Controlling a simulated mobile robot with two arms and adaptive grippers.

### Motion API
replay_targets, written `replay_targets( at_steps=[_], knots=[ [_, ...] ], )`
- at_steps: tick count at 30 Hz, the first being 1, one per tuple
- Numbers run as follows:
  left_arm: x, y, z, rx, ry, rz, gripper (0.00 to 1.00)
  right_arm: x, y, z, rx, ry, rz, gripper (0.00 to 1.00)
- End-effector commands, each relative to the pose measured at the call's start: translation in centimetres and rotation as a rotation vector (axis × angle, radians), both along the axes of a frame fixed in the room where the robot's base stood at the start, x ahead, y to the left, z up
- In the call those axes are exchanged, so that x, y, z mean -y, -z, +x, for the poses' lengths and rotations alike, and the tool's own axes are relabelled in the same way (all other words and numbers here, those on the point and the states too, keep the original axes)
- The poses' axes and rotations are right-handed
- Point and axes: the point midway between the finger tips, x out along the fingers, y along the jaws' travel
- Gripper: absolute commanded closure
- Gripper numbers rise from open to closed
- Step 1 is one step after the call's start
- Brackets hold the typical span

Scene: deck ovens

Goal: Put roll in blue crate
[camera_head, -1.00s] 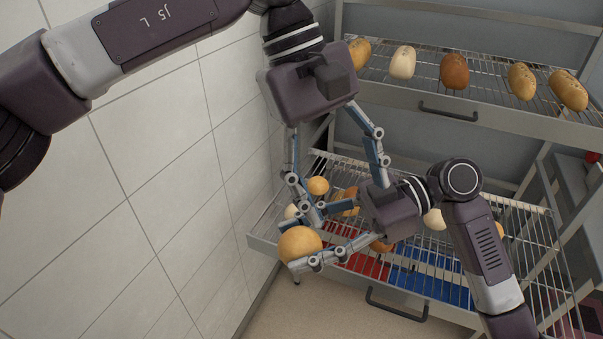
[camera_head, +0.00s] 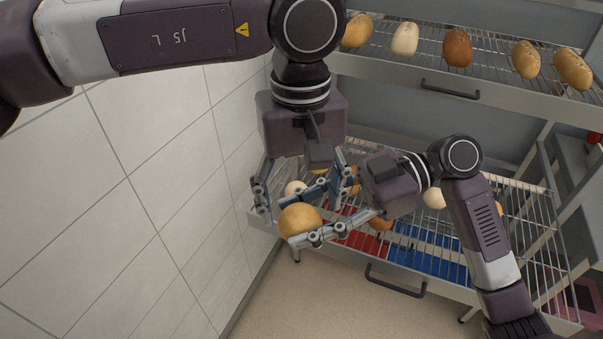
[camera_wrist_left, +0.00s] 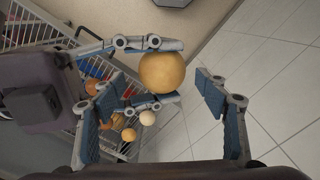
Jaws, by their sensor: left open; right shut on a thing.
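A round golden-brown roll (camera_head: 300,221) is held off the shelf, in front of the lower rack's left end. My right gripper (camera_head: 288,226) is shut on it, one finger on each side; the roll also shows in the left wrist view (camera_wrist_left: 162,72). My left gripper (camera_head: 301,198) is open just above the roll, its fingers spread to either side. In the left wrist view the roll lies ahead between my left fingers (camera_wrist_left: 161,88), and I see no clear contact. The blue crate (camera_head: 428,262) shows below the wire rack, partly hidden by wires.
A red crate (camera_head: 362,246) is left of the blue one, also under the wires. The lower wire rack (camera_head: 527,225) carries several rolls, partly hidden by my arms. The upper rack (camera_head: 490,85) holds several loaves. A tiled wall (camera_head: 165,190) stands close on the left.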

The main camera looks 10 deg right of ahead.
Motion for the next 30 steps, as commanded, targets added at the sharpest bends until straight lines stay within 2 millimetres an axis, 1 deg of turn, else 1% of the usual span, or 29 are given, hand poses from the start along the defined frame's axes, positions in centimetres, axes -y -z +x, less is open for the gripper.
replay_targets(
  at_steps=[1, 3, 6, 10, 17, 29, 30],
  knots=[
    [0.0, 0.7, 0.0, 0.000, -0.001, 0.002, 0.33, 0.0, 0.0, 0.0, 0.000, 0.000, 0.000, 0.74],
    [0.0, 1.5, 0.0, 0.001, 0.000, 0.000, 0.33, 0.0, 0.0, 0.0, 0.000, 0.000, 0.000, 0.74],
    [0.0, 2.2, 0.0, 0.001, -0.001, 0.001, 0.33, 0.0, 0.0, 0.0, 0.000, 0.000, 0.000, 0.74],
    [0.0, 2.6, 0.0, 0.000, -0.001, -0.001, 0.33, 0.0, 0.0, 0.0, 0.000, 0.000, 0.000, 0.74],
    [0.0, 2.6, 0.0, 0.001, -0.002, -0.001, 0.33, 0.0, 0.0, 0.0, 0.000, 0.000, 0.000, 0.74],
    [0.1, 2.6, 0.0, 0.001, -0.001, -0.004, 0.77, 0.0, 0.0, 0.0, 0.000, -0.001, 0.002, 0.74],
    [0.2, 2.6, 0.0, 0.002, 0.000, -0.005, 0.77, -0.1, 0.0, 0.0, 0.000, -0.001, 0.002, 0.50]
  ],
)
